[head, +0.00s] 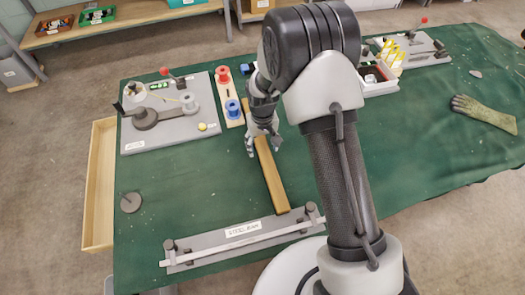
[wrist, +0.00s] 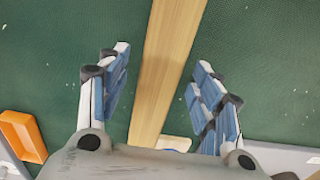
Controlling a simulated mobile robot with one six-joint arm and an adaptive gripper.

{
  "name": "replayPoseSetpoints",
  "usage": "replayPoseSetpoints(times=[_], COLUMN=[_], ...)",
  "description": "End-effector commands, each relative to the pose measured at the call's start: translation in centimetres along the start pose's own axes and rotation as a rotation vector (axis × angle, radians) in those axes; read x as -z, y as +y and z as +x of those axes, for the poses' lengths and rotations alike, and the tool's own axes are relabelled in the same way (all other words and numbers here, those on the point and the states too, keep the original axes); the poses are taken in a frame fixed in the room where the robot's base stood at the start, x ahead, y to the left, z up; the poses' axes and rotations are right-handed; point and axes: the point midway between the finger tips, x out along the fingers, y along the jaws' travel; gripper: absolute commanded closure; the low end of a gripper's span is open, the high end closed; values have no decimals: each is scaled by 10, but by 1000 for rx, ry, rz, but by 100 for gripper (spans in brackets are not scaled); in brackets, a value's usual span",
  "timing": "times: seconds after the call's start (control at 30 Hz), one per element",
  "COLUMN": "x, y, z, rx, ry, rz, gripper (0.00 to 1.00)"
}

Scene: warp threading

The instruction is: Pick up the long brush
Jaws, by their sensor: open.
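A long, straight wooden bar (head: 271,176) lies on the green table cloth, running from beneath my gripper towards the near metal rail. It looks like the long brush; I cannot make out bristles. In the wrist view the pale wood (wrist: 168,65) runs up between the fingers, slightly tilted. My gripper (head: 263,150) is open over the bar's far part. In the wrist view my gripper (wrist: 163,60) has one finger on each side of the wood, with green cloth showing in both gaps. The bar's far stretch is partly hidden by my gripper in the head view.
A grey plate with a white rail (head: 215,247) lies at the near edge. A grey board with levers (head: 172,125) and a wooden strip with red and blue spools (head: 229,97) stand to the left. An orange bin (wrist: 22,137) shows in the wrist view. The cloth right of the bar is clear.

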Motion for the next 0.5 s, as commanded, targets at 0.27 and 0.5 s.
replayPoseSetpoints(times=[0.27,0.5], x=[0,0], y=[0,0], z=[24,24], rx=[0,0], ry=[0,0], rz=[0,0], gripper=[41,50])
